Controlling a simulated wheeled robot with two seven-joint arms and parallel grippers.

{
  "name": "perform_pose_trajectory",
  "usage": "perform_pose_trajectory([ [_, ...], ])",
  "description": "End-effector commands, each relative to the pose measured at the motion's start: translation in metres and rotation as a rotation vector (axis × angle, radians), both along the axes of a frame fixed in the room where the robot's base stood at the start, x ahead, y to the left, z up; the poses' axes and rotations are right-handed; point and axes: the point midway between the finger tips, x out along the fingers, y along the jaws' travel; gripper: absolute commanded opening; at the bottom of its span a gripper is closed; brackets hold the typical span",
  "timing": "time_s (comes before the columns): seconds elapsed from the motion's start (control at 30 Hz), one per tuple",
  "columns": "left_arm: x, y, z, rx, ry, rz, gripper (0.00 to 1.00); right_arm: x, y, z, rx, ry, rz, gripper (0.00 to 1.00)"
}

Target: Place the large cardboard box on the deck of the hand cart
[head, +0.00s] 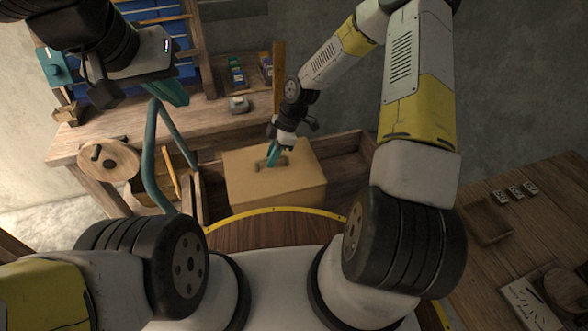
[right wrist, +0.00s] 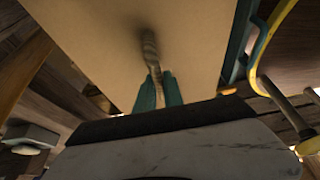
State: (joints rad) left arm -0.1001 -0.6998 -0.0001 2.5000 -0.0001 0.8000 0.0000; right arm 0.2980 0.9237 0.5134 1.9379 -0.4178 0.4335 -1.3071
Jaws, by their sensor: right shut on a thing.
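The large cardboard box (head: 275,190) is in the middle of the head view, upright, with a rope handle on its top. My right gripper (head: 274,156) is above the box and shut on this handle. The right wrist view shows its teal fingers (right wrist: 158,92) around the rope (right wrist: 151,52) against the box top (right wrist: 110,30). The teal tube (head: 150,150) left of the box looks like the hand cart's handle. I cannot make out the cart's deck or what is under the box. My left gripper (head: 172,92) hangs at upper left, away from the box; its finger gap is unclear.
A wooden workbench (head: 125,130) with a round wooden piece (head: 108,160) stands behind and left. Wooden side boards (head: 345,155) flank the box closely. A table (head: 530,220) at right holds a wooden tray (head: 485,222) and small items.

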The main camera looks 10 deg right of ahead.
Motion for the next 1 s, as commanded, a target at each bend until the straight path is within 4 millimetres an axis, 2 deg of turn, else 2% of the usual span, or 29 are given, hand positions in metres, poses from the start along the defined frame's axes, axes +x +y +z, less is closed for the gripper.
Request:
perform_pose_trajectory([
  [0.07,0.000,0.000,0.000,0.000,0.000,0.000,0.00,-0.001,0.003,-0.005,0.001,0.000,0.023,0.00],
  [0.33,0.000,0.000,0.000,0.000,0.000,0.000,0.00,-0.001,0.004,-0.052,-0.001,0.002,0.031,0.00],
  [0.57,0.000,0.000,0.000,0.000,0.000,0.000,0.00,-0.001,0.004,-0.071,0.000,0.001,0.031,0.00],
  [0.77,0.000,0.000,0.000,0.000,0.000,0.000,0.00,-0.001,0.004,-0.098,0.000,0.002,0.030,0.00],
  [1.0,0.000,0.000,0.000,0.000,0.000,0.000,0.00,0.000,0.003,-0.101,-0.001,-0.001,0.029,0.00],
])
